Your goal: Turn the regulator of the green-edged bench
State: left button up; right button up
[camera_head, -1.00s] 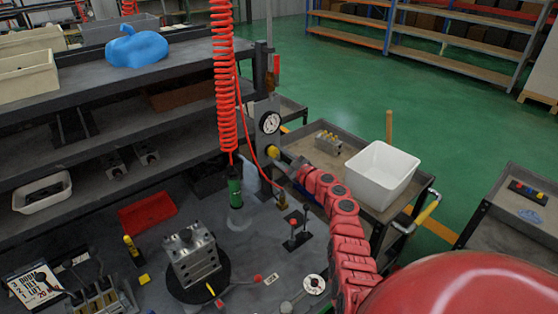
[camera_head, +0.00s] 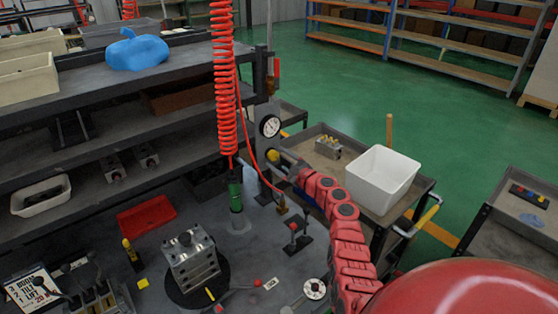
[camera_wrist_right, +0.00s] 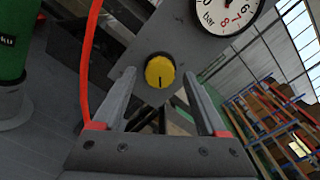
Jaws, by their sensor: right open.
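The regulator has a round yellow knob (camera_head: 272,156) on a grey plate at the right end of the bench (camera_head: 105,218), below a white dial gauge (camera_head: 270,126). In the right wrist view the knob (camera_wrist_right: 160,71) faces me, with a dark mark at its lower edge, and part of the gauge (camera_wrist_right: 225,14) shows above right. My right gripper (camera_wrist_right: 159,76) is open, its fingers pointing at the knob, one on each side in the picture. I cannot tell whether they touch it. In the head view this gripper (camera_head: 283,160) is close to the knob. My left gripper is not in view.
A red coiled hose (camera_head: 225,90) hangs left of the regulator, above a green cylinder (camera_head: 236,196). A thin red hose runs close by the gripper. A metal valve block (camera_head: 191,262) stands on the bench. A cart with a white bin (camera_head: 381,178) is to the right.

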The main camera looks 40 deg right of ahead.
jog(key=shift+s, duration=0.3)
jog(key=s+d+b, duration=0.1)
jog(key=s, duration=1.5)
jog(key=shift+s+d, duration=0.25)
jog(key=shift+s, duration=0.1)
